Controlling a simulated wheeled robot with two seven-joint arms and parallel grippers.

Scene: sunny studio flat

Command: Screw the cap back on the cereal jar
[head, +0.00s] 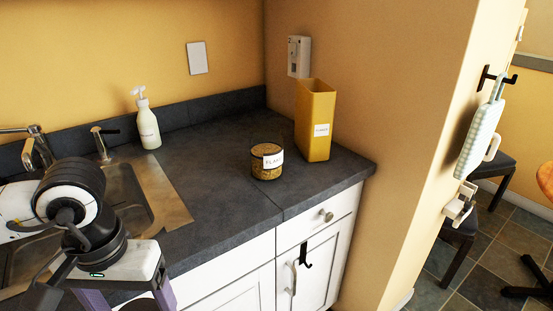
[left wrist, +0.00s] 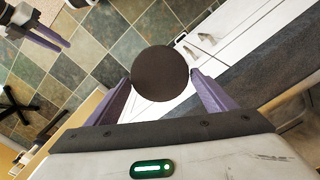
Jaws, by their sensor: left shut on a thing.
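The cereal jar (head: 266,173) stands upright on the dark counter, a short clear jar of flakes with a white label. No cap shows on its rim. The cap (left wrist: 160,74) is a dark round disc, seen face-on in the left wrist view. My left gripper (left wrist: 161,80) is shut on the cap, with a purple finger at each side of it. In the head view my left gripper (head: 125,294) is at the bottom left, in front of the counter and away from the jar; its fingertips and the cap are out of that view. My right gripper (left wrist: 50,32) shows partly at the wrist view's top left.
A tall yellow container (head: 315,120) stands right of and behind the jar. A white pump bottle (head: 148,125) stands by the steel sink (head: 160,200) at left. The counter (head: 215,160) between sink and jar is clear.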

